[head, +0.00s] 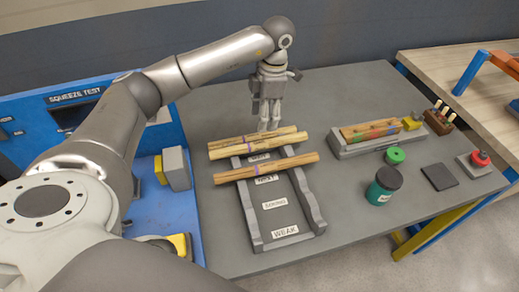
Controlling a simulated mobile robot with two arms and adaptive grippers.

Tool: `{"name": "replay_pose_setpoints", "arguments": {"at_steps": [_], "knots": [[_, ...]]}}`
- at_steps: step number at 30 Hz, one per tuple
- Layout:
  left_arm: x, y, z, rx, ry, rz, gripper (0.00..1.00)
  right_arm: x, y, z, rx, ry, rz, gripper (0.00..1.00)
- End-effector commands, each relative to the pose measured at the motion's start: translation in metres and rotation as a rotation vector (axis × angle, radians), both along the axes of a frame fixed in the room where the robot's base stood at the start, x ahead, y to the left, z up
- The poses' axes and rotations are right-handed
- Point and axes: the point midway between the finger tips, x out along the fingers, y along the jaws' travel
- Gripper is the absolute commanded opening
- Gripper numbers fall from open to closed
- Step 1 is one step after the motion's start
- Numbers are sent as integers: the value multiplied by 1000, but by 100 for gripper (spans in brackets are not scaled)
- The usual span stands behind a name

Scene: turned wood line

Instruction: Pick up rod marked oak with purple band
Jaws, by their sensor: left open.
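Several pale wooden rods lie across a grey rack with lettered labels (313,208). The front rod (290,162) lies alone and shows a faint purple band near its middle. Behind it a middle rod (225,152) and a back rod (225,142) lie close together; a purplish band also shows on this pair. No oak mark is readable on any rod. My left gripper (269,127) points down at the far side of the back pair, open and empty, its fingertips close to the back rod. Whether they touch it is unclear. My right gripper is out of view.
A blue squeeze-test station (100,92) stands left. At right are a grey tray (351,152) with banded pieces, a dark green-labelled jar (383,187), a green lid (395,155), a black pad (440,177) and a red button (480,158). The table's front right is clear.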

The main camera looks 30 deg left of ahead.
Motion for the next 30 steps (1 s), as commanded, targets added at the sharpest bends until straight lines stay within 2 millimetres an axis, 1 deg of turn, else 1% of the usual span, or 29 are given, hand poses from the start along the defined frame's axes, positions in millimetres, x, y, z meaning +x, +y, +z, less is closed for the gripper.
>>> {"name": "replay_pose_setpoints", "arguments": {"at_steps": [3,6,9,14,19,22,25,30], "knots": [[-3,2,-17,1,6,1,52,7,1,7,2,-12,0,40],[-4,3,-32,1,5,2,52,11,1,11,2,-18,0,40],[-5,4,-44,0,3,1,52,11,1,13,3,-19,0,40],[-6,4,-55,0,4,0,52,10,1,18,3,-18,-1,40],[-10,5,-78,2,6,0,52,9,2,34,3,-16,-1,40],[-10,6,-93,0,5,1,52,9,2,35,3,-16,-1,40],[-10,7,-101,0,1,0,52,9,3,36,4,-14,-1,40],[-10,7,-103,1,1,0,52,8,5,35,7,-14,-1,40]]}}
